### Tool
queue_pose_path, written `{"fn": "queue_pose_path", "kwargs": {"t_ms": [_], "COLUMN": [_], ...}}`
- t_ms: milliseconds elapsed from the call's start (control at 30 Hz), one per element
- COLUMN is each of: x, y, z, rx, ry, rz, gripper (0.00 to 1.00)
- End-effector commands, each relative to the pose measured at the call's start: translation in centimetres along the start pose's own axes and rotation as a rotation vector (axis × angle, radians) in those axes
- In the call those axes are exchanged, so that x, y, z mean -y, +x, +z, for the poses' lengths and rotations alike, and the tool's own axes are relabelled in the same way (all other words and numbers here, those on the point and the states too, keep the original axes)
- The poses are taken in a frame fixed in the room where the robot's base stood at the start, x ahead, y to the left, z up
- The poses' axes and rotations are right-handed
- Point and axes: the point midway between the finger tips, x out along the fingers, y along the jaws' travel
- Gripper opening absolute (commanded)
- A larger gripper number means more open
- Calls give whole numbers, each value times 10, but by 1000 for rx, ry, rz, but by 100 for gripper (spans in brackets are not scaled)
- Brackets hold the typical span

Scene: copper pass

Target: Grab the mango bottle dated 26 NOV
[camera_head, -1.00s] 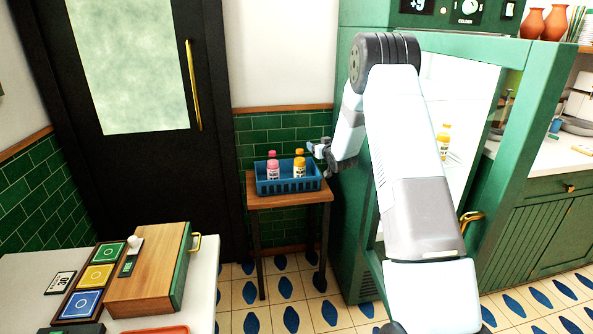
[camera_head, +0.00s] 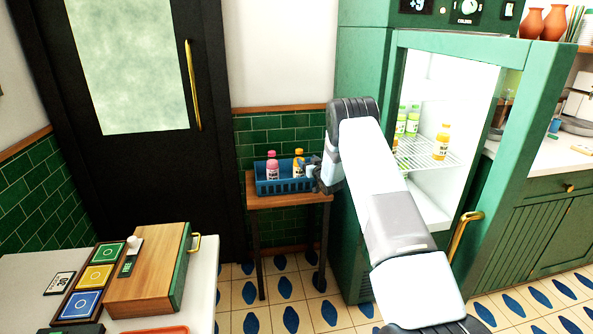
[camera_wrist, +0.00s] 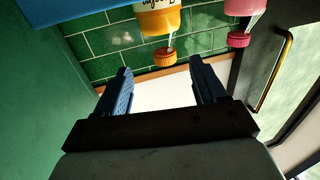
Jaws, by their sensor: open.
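An orange mango-coloured bottle (camera_head: 298,166) with an orange cap stands in a blue crate (camera_head: 287,186) on a small wooden table. Another orange bottle (camera_head: 441,143) stands on the fridge shelf. No date can be read on either. My gripper (camera_head: 313,172) is at the right end of the crate, just right of the crate's orange bottle. In the wrist view, my gripper (camera_wrist: 159,72) is open and empty. The orange bottle (camera_wrist: 158,22) appears upside down there, its cap beyond the gap between the fingertips. The crate (camera_wrist: 60,12) shows at the top left.
A pink bottle (camera_head: 272,168) stands left of the orange one in the crate and shows in the wrist view (camera_wrist: 242,12). The green fridge (camera_head: 362,70) is open, with several yellow-green bottles (camera_head: 406,121) inside. A tiled wall (camera_head: 262,140) is behind the crate.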

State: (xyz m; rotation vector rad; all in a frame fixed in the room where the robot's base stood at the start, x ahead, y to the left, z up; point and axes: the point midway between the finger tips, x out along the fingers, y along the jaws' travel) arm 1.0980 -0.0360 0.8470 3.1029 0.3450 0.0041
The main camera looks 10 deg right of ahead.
Motion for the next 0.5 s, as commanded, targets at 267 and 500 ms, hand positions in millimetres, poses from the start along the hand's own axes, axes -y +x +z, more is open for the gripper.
{"fn": "queue_pose_path", "kwargs": {"t_ms": [267,500], "x": [0,6], "y": [20,44], "z": [0,2], "rx": [1,0], "ry": [-1,-1], "rz": [1,-1], "gripper": [70,70]}}
